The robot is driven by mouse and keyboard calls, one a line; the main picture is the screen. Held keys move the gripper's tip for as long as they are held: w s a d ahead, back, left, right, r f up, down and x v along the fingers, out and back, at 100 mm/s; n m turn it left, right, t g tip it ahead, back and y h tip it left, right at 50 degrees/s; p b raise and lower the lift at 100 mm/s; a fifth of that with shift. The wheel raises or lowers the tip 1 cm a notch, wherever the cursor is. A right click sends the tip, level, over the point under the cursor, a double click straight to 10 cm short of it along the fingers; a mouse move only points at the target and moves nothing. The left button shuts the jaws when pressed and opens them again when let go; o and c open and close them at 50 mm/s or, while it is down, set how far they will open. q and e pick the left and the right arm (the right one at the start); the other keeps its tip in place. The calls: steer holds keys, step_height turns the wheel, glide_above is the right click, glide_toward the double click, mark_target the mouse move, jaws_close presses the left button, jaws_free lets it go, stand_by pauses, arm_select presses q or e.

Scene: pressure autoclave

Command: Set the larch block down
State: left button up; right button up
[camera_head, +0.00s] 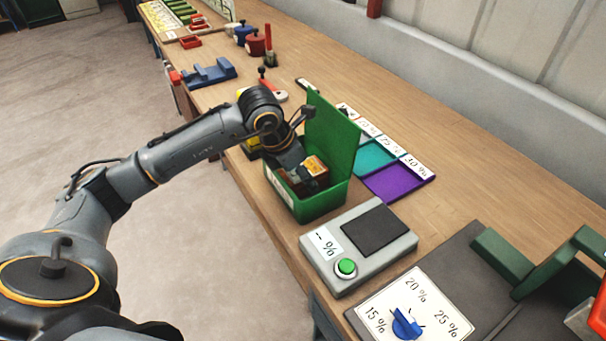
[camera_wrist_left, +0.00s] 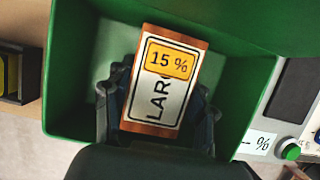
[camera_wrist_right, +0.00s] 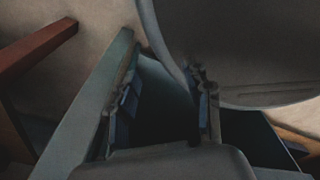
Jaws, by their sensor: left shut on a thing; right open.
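The larch block (camera_wrist_left: 185,55) is red-brown wood with a white label, partly reading "LAR", and a yellow 15 % sticker. My left gripper (camera_wrist_left: 160,105) is shut on it, with one finger on each side. The block (camera_head: 317,166) is at the mouth of the green box (camera_head: 322,204), inside its walls as seen from the left wrist. Whether it touches the box floor is hidden. The box's green lid (camera_head: 332,135) stands open. My right gripper (camera_wrist_right: 158,105) is open and empty, and outside the head view.
A grey meter (camera_head: 335,270) with a dark plate, "-- %" label and green button stands near the box. Behind the box are teal (camera_head: 373,157) and purple (camera_head: 400,183) trays with percent labels. A blue dial (camera_head: 405,322) sits at front. The bench's back right is bare.

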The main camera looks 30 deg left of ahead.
arm_select(q)
steer(key=o, duration=1.3)
steer(key=shift+f, duration=0.1)
steer(key=shift+a+r, duration=0.1)
steer(key=shift+r, duration=0.25)
steer(key=v, duration=1.1)
steer(key=shift+s+r, duration=0.15)
steer(key=shift+r, duration=0.15)
